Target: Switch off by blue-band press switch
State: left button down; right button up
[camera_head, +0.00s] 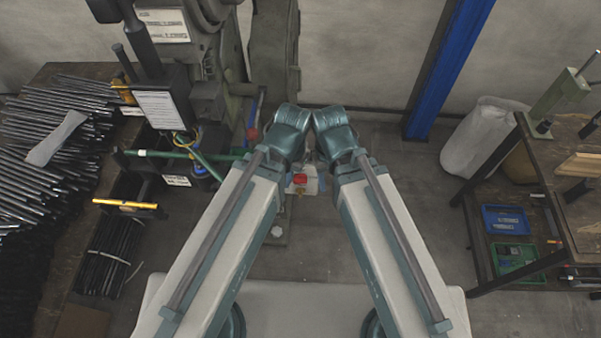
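A small pale switch box (310,187) with a red button (299,178) on it shows in the gap between my two forearms, below the middle of the view. Bluish patches show at its sides; whether they form a band around it I cannot tell. My arms come in from the bottom left and bottom right, and their elbow-like ends nearly meet just above the box. Both grippers are out of sight. A large grey-green press (207,75) stands at the upper left, with its lower right part behind my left arm.
A table with piled dark rods (62,110) stands at the left. A blue post (445,75) rises behind, right of centre. A workbench (550,150) at the right has a blue tray (505,219) and a green tray (515,258) on its lower shelf. Open floor (420,215) lies between.

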aim_at(299, 178)
jog(key=k+l, duration=0.8)
jog(key=l, duration=0.15)
